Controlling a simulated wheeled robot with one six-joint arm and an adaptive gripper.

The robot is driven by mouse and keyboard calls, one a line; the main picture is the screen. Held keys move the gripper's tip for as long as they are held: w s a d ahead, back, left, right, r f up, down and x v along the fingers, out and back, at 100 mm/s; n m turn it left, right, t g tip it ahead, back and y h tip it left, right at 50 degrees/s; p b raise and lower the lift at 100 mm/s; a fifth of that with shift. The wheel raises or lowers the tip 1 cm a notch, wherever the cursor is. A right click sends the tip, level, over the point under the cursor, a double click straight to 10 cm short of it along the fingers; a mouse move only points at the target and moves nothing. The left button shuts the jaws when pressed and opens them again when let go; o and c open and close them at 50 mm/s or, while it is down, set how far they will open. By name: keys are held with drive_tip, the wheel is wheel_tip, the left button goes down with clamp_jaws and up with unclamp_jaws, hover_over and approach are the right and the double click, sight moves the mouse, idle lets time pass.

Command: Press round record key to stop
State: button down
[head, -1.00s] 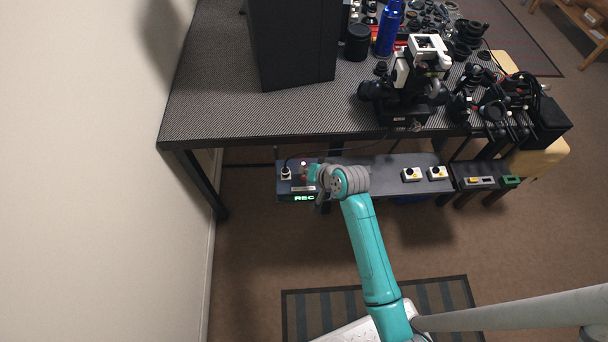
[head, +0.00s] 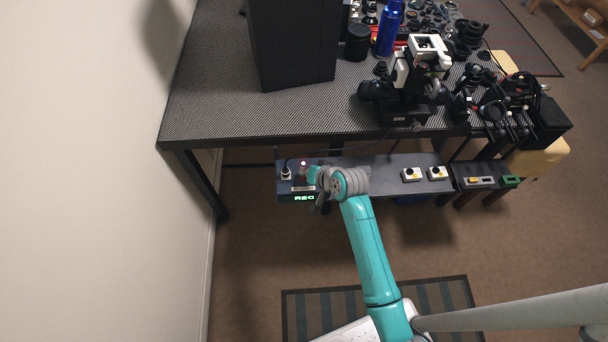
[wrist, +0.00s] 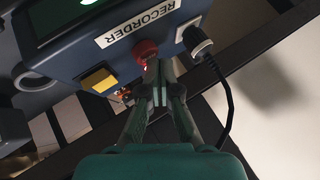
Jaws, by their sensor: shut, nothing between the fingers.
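The recorder (head: 284,188) is a dark blue-grey box at the left end of the low shelf, with a green lit display reading REC (head: 304,198). In the head view my gripper (head: 314,175) partly covers the recorder.
A black cable (wrist: 227,100) runs from the plug. The patterned table (head: 220,115) overhangs behind, carrying a large black box (head: 292,45) and camera gear. Floor in front is mostly clear.

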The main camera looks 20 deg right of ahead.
drive_tip(key=shift+f, duration=0.25)
drive_tip(key=shift+r, duration=0.1)
idle(0.3)
drive_tip(key=shift+r, duration=0.85)
drive_tip(key=shift+r, duration=3)
